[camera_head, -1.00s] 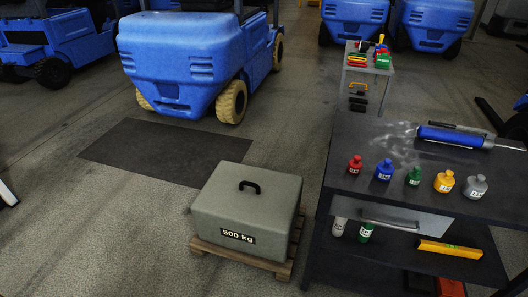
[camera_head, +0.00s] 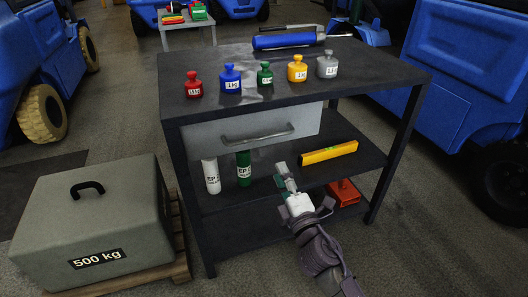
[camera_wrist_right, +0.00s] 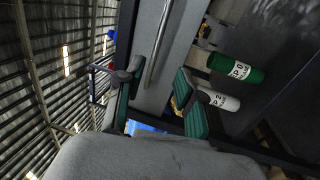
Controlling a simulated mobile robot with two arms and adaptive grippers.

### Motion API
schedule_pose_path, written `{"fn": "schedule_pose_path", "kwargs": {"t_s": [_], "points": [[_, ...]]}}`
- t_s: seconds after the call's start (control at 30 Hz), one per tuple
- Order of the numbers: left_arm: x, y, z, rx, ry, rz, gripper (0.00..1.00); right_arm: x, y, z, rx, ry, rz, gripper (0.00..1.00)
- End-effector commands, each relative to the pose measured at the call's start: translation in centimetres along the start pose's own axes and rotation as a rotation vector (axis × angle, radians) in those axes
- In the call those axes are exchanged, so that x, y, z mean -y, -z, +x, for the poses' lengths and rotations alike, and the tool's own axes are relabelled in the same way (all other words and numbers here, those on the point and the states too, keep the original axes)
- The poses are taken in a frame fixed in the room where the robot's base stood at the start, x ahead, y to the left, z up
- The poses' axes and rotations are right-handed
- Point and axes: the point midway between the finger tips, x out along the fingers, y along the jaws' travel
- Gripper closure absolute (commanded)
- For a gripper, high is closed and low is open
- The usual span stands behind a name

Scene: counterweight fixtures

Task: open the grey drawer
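The grey drawer (camera_head: 205,137) sits under the top of the dark workbench, with a horizontal bar handle (camera_head: 258,134) on its front. The drawer looks closed. My right gripper (camera_head: 284,177) is below and just right of the handle in the head view, in front of the lower shelf. In the right wrist view the gripper (camera_wrist_right: 156,88) is open and empty, its green-padded fingers apart. The handle (camera_wrist_right: 158,45) shows beyond the fingertips, roughly in line with the gap, not touched. My left gripper is not in view.
Several coloured weight bottles, such as the blue one (camera_head: 231,79), stand on the workbench top (camera_head: 340,75). A white tube (camera_head: 212,176), a green tube (camera_head: 244,168) and a yellow level (camera_head: 328,152) are on the shelf. A 500 kg block (camera_head: 95,220) stands at left.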

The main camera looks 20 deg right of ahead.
Motion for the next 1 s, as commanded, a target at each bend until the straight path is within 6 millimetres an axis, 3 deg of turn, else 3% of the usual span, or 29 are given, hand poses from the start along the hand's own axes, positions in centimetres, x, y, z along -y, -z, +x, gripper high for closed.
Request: {"fn": "schedule_pose_path", "kwargs": {"t_s": [0.17, 0.6, 0.8, 1.0], "points": [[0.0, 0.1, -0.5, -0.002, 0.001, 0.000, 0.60, -0.7, 0.0, 1.9, 0.000, -0.013, -0.009, 0.63], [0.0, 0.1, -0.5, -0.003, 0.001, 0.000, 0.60, -0.5, 0.0, 10.8, 0.001, -0.010, -0.006, 0.63], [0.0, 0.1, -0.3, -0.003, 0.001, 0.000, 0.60, -0.4, 0.0, 13.1, 0.000, -0.008, -0.004, 0.63], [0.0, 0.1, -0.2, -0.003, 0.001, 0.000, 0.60, -0.5, 0.1, 13.7, -0.001, -0.008, -0.003, 0.63]]}}
